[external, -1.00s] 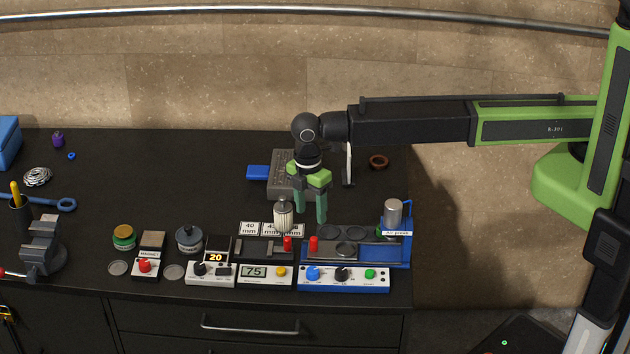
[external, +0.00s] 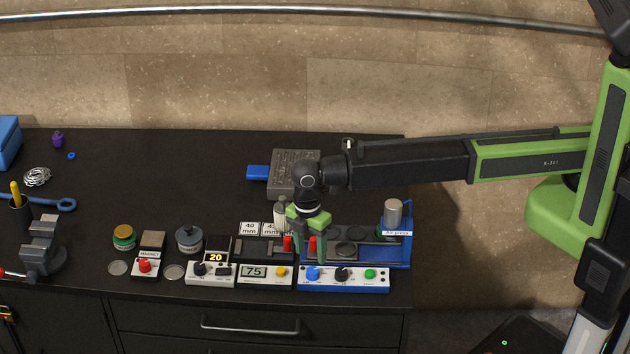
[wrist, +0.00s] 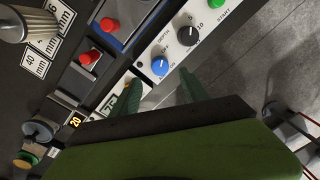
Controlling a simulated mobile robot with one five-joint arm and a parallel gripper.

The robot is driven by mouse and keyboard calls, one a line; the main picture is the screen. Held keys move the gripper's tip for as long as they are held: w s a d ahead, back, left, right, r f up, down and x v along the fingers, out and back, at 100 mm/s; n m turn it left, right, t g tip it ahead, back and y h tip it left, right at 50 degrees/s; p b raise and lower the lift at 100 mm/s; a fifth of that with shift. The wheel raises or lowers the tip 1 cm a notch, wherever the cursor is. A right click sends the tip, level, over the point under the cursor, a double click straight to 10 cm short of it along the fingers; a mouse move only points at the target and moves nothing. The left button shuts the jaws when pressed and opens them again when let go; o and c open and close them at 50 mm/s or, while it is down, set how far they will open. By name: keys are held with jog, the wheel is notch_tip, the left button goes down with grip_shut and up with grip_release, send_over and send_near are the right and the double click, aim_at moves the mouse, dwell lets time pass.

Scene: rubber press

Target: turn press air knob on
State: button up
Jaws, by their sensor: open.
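The air press (external: 405,250) is a blue-framed unit at the right of the bench. Its white front panel (external: 325,284) carries a blue knob (external: 312,273), a black knob (external: 341,274) and a green button (external: 370,274). In the wrist view the blue knob (wrist: 160,66) lies just beyond my fingertips, roughly between them, with the black knob (wrist: 188,36) farther off. My gripper (external: 309,256) is open and empty, pointing down above the left part of the press. I cannot read which knob is labelled air.
Two red levers (external: 287,243) stand beside my fingers. A display box with a yellow knob (external: 281,271) adjoins the press on the left. A grey cylinder (external: 393,212) rises at the press's right.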

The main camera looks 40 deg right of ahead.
aim_at(312, 274)
jog(key=f+b, duration=0.2)
jog(key=f, duration=0.1)
jog(key=f+b, duration=0.2)
jog(key=f, duration=0.1)
jog(key=shift+s+f+b, duration=0.2)
jog(key=shift+f+b, duration=0.05)
jog(key=shift+b, duration=0.15)
jog(key=shift+r, duration=0.1)
grip_shut()
